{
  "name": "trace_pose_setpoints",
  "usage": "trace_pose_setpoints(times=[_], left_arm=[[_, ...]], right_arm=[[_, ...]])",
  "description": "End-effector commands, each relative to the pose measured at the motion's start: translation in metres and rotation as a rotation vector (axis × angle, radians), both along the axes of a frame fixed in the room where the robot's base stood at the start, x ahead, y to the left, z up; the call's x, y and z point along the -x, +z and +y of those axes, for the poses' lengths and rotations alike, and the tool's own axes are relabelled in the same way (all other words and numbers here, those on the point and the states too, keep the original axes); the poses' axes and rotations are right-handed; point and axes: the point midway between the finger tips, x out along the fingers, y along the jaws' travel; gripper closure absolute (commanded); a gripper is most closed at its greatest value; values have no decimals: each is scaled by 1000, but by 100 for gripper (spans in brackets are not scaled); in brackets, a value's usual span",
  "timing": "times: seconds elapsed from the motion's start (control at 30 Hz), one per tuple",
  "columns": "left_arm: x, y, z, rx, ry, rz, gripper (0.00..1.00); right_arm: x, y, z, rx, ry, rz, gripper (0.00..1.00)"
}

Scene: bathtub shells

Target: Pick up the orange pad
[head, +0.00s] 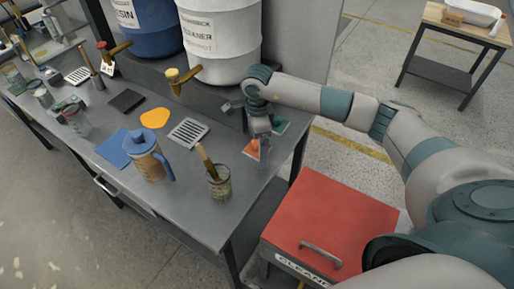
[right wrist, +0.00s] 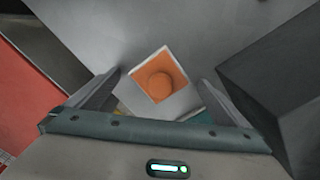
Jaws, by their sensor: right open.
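The orange pad (head: 252,149) is at the right end of the grey workbench, partly hidden by my right gripper in the head view. In the right wrist view the orange pad (right wrist: 178,75) is a square with pale edges and a round orange knob in its middle. My right gripper (head: 262,140) is above it, pointing down. In the right wrist view its fingers (right wrist: 159,82) are open, one on each side of the pad, with a gap on both sides. My left gripper is not in view.
A teal piece (head: 280,127) lies just behind the gripper. A tin with a brush (head: 219,187), a vented grey plate (head: 188,132), a blue-lidded jug (head: 147,158) and a yellow-orange flat patch (head: 155,118) are farther left. White (head: 222,45) and blue drums stand behind. A red box (head: 330,222) is below right.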

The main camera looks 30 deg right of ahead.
Motion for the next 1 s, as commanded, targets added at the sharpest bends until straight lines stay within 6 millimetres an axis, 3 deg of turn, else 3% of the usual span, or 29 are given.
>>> trace_pose_setpoints(times=[0.13, 0.3, 0.77, 1.0], left_arm=[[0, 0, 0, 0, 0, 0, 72], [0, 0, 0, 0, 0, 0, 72], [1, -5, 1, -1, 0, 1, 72], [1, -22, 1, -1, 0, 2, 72]], right_arm=[[0, 0, 0, 0, 0, 0, 2], [0, 0, 0, 0, 0, 0, 41], [-1, 6, 0, -1, 0, -2, 42], [-2, 33, 0, 0, 0, -6, 42]])
